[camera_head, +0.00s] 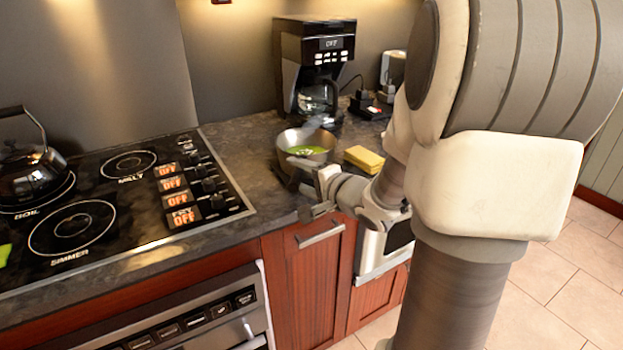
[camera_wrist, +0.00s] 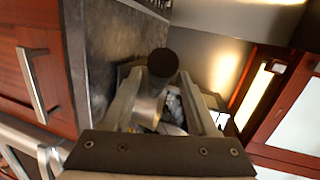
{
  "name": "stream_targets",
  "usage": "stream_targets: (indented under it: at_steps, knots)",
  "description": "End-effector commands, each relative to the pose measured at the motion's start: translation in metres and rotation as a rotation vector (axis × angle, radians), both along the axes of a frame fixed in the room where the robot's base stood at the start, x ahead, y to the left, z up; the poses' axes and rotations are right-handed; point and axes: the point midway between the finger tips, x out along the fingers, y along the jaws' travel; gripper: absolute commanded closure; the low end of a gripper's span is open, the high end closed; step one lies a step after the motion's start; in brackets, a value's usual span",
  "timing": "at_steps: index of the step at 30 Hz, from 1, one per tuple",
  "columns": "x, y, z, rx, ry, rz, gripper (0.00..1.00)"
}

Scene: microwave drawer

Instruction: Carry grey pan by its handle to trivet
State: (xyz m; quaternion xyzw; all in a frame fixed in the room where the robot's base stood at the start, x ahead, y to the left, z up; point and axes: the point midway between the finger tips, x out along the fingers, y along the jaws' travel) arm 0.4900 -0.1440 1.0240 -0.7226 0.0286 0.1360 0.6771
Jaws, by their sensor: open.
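The grey pan (camera_head: 288,140) stands on the dark counter to the right of the stove, with something green inside it. My gripper (camera_head: 308,190) is open at the counter's front edge, just in front of the pan. In the wrist view a grey handle with a dark round end (camera_wrist: 163,63) shows between the two open fingers of my gripper (camera_wrist: 165,95); I cannot tell whether they touch it. I cannot make out a trivet for certain in either view.
A yellow block (camera_head: 363,158) lies right of the pan. A black coffee maker (camera_head: 315,60) stands behind it. The stove (camera_head: 110,200) with a dark kettle (camera_head: 30,170) is at left. The counter (camera_head: 245,160) between stove and pan is clear. Cabinet doors (camera_head: 310,285) lie below.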

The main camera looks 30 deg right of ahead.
Motion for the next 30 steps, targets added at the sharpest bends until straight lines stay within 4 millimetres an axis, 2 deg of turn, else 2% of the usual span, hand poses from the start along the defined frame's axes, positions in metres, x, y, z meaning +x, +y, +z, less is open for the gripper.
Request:
stream_targets:
  at_steps: [5,11,12,21,30]
  knots:
    - [-0.031,-0.006,0.012,0.0,0.002,-0.005,0.41]
    - [-0.079,-0.013,0.023,-0.001,0.002,-0.005,0.41]
    - [-0.085,-0.013,0.02,-0.001,-0.001,-0.003,0.41]
    - [-0.102,-0.016,0.023,-0.002,-0.003,0.001,0.41]
    - [-0.109,-0.016,0.027,0.0,0.0,0.0,0.41]
